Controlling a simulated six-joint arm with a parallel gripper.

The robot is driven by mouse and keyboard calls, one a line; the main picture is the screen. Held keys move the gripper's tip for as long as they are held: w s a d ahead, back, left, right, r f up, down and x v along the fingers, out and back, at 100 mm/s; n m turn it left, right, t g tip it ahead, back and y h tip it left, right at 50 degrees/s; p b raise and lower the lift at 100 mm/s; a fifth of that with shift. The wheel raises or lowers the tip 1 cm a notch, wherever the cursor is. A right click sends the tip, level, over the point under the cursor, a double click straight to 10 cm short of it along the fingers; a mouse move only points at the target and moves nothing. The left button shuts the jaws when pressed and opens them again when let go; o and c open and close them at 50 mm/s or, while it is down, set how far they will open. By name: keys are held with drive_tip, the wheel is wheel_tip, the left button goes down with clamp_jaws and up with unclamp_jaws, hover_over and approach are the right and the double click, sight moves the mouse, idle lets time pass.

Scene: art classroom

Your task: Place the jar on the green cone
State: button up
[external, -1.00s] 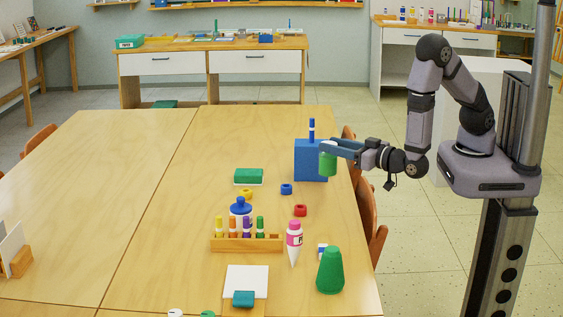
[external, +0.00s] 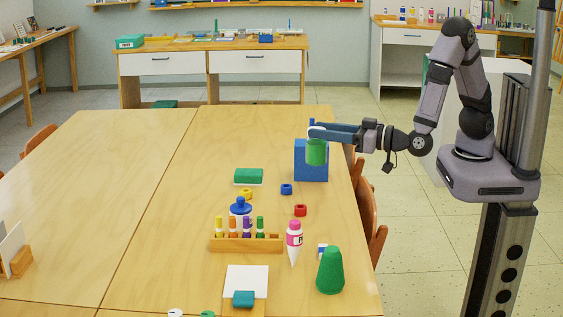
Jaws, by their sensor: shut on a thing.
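The jar (external: 316,152) is green with a pale top. My gripper (external: 318,131) is shut on it near its top and holds it in front of the blue box (external: 311,172), well above the table's near part. The green cone (external: 330,271) stands upright on the table near the right front edge, with a blunt, rounded top and nothing on it. The jar is behind the cone in the picture and apart from it.
A wooden rack (external: 246,244) holds several markers. The table's left half is mostly clear.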

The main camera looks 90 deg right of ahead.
drive_tip(key=a+r+n+g+y, duration=0.1)
drive_tip(key=a+r+n+y, duration=0.3)
drive_tip(key=a, duration=0.5)
drive_tip(key=a+r+n+y, duration=0.1)
drive_tip(key=a+n+y, duration=0.2)
drive_tip(key=a+y, duration=0.5)
drive_tip(key=a+r+n+g+y, duration=0.1)
drive_tip(key=a+r+n+y, duration=0.25)
drive_tip(key=a, duration=0.65)
drive_tip(key=a+f+n+g+y, duration=0.1)
drive_tip(key=a+f, duration=0.1)
drive_tip(key=f, duration=0.5)
drive_tip(key=s+a+f+n+g+y, duration=0.1)
drive_tip(key=a+f+y, duration=0.1)
drive_tip(key=f, duration=0.5)
drive_tip(key=shift+s+f, duration=0.2)
drive_tip(key=shift+s, duration=0.1)
drive_tip(key=shift+f+n+y, duration=0.15)
drive_tip(key=shift+n+y, duration=0.1)
drive_tip(key=o, duration=1.3)
